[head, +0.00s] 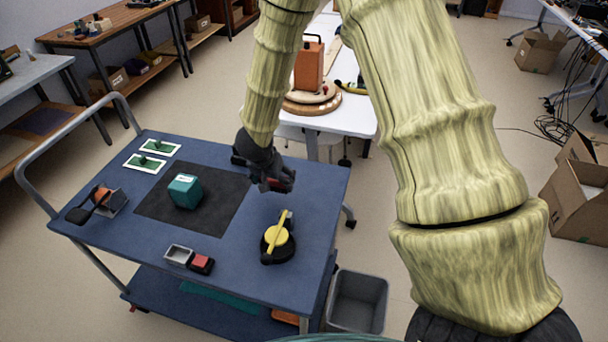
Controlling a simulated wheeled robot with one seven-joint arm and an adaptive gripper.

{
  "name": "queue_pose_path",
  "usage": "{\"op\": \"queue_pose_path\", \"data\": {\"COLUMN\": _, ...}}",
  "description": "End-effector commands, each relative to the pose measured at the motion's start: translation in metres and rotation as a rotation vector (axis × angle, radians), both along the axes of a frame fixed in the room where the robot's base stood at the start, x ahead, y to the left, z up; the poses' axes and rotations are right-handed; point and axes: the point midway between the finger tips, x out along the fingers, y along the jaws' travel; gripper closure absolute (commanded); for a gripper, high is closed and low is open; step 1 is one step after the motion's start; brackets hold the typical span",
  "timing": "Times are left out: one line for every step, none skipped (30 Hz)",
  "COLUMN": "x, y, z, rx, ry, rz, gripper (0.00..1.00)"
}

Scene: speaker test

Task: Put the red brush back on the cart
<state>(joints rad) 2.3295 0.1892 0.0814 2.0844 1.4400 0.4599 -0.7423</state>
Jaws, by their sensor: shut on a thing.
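My gripper (276,182) hangs over the right part of the blue cart (215,248), to the right of the dark mat. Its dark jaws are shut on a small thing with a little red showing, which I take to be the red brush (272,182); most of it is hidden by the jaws. I cannot tell whether it touches the cart top.
On the cart are a teal box (184,190) on a dark mat (225,208), a yellow-and-black device (278,240), a grey tray (178,254), a red-and-black block (201,263), an orange-and-black tool (100,197) and green-and-white cards (145,162). A white table (350,118) stands behind.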

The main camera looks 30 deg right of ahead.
Motion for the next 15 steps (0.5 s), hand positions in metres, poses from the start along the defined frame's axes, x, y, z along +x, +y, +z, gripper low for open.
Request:
{"op": "queue_pose_path", "data": {"x": 0.002, "y": -0.012, "z": 0.0, "rx": 0.0, "ry": 0.0, "rz": -0.005, "gripper": 0.38}}
{"op": "queue_pose_path", "data": {"x": 0.003, "y": -0.018, "z": -0.001, "rx": 0.0, "ry": 0.0, "rz": -0.004, "gripper": 0.38}}
{"op": "queue_pose_path", "data": {"x": 0.004, "y": -0.025, "z": -0.001, "rx": 0.0, "ry": 0.0, "rz": -0.003, "gripper": 0.38}}
{"op": "queue_pose_path", "data": {"x": 0.005, "y": -0.032, "z": -0.002, "rx": 0.001, "ry": 0.0, "rz": -0.003, "gripper": 0.38}}
{"op": "queue_pose_path", "data": {"x": 0.005, "y": -0.038, "z": -0.003, "rx": 0.001, "ry": 0.0, "rz": -0.003, "gripper": 0.38}}
{"op": "queue_pose_path", "data": {"x": 0.007, "y": -0.045, "z": -0.004, "rx": 0.001, "ry": 0.0, "rz": -0.003, "gripper": 0.38}}
{"op": "queue_pose_path", "data": {"x": 0.008, "y": -0.051, "z": -0.004, "rx": 0.001, "ry": 0.0, "rz": -0.004, "gripper": 0.38}}
{"op": "queue_pose_path", "data": {"x": 0.009, "y": -0.058, "z": -0.005, "rx": 0.0, "ry": 0.0, "rz": -0.005, "gripper": 0.38}}
{"op": "queue_pose_path", "data": {"x": 0.01, "y": -0.066, "z": -0.005, "rx": 0.0, "ry": 0.0, "rz": -0.004, "gripper": 0.38}}
{"op": "queue_pose_path", "data": {"x": 0.011, "y": -0.072, "z": -0.006, "rx": 0.0, "ry": 0.001, "rz": -0.004, "gripper": 0.38}}
{"op": "queue_pose_path", "data": {"x": 0.012, "y": -0.078, "z": -0.006, "rx": 0.0, "ry": 0.0, "rz": -0.004, "gripper": 0.38}}
{"op": "queue_pose_path", "data": {"x": 0.013, "y": -0.086, "z": -0.007, "rx": 0.001, "ry": 0.0, "rz": -0.004, "gripper": 0.38}}
{"op": "queue_pose_path", "data": {"x": 0.014, "y": -0.092, "z": -0.007, "rx": 0.0, "ry": 0.0, "rz": -0.004, "gripper": 0.38}}
{"op": "queue_pose_path", "data": {"x": 0.015, "y": -0.097, "z": -0.008, "rx": 0.0, "ry": 0.0, "rz": -0.004, "gripper": 0.38}}
{"op": "queue_pose_path", "data": {"x": 0.016, "y": -0.103, "z": -0.008, "rx": 0.0, "ry": 0.0, "rz": -0.004, "gripper": 0.38}}
